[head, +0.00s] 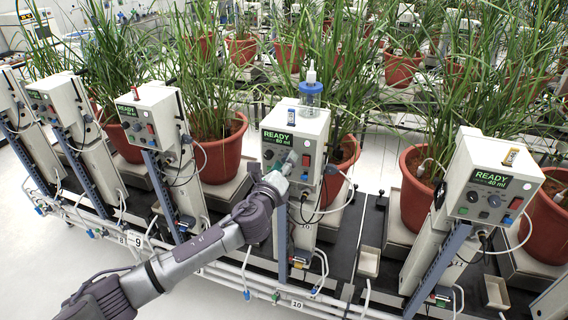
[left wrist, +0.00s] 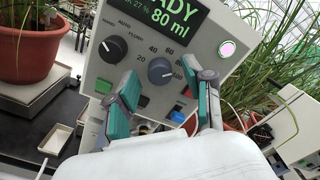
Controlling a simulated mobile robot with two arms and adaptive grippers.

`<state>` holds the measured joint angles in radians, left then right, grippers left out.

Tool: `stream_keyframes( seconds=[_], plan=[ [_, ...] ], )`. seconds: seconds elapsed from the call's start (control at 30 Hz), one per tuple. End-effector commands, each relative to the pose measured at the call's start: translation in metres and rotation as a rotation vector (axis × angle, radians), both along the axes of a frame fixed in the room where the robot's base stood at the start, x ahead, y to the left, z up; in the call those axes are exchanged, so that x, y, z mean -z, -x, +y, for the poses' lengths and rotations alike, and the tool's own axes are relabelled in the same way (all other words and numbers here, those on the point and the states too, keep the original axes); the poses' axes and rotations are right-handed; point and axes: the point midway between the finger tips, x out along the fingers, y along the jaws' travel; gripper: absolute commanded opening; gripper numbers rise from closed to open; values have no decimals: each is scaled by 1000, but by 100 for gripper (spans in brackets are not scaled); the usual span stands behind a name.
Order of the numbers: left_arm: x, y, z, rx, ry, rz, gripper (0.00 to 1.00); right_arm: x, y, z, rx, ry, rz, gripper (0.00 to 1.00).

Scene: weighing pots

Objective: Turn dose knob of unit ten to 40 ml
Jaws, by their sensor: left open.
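Unit ten (head: 297,135) is a white box on a post above the "10" label (head: 297,304). Its green display (left wrist: 165,20) reads READY and 80 ml in the left wrist view. The grey dose knob (left wrist: 160,71) sits below the display, with scale marks 20, 40, 60 and 80 around it. My left gripper (head: 285,168) is in front of the panel in the head view and hides part of it. In the left wrist view its open teal fingers (left wrist: 169,84) stand on either side of the dose knob. I cannot tell if either touches it.
A dark mode knob (left wrist: 113,48) is left of the dose knob. A green button (left wrist: 104,86), a blue button (left wrist: 177,117) and a lit round button (left wrist: 227,49) are close by. A neighbouring unit (head: 489,185) stands right, showing 40 ml. Potted plants stand behind.

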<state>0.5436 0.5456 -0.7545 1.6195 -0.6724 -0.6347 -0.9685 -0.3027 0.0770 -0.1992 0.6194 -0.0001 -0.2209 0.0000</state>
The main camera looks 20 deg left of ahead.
Motion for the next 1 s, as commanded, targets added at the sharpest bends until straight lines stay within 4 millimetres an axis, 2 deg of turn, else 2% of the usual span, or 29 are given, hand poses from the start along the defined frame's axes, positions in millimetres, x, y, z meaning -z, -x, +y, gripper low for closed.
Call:
stream_keyframes(
  seconds=[0.03,0.07,0.33,0.67,1.0],
  plan=[
    [0,0,0,0,0,0,50,0,-1,1,1,-1,-1,84],
    [0,0,0,0,0,0,45,0,-1,2,1,-2,-2,84],
    [0,0,0,0,0,0,0,0,-3,2,1,-2,-4,84],
    [1,1,0,0,29,2,0,2,-3,-1,-1,1,-5,84],
    [3,1,0,-1,238,10,0,11,-3,-4,-3,4,-5,84]
  ],
)
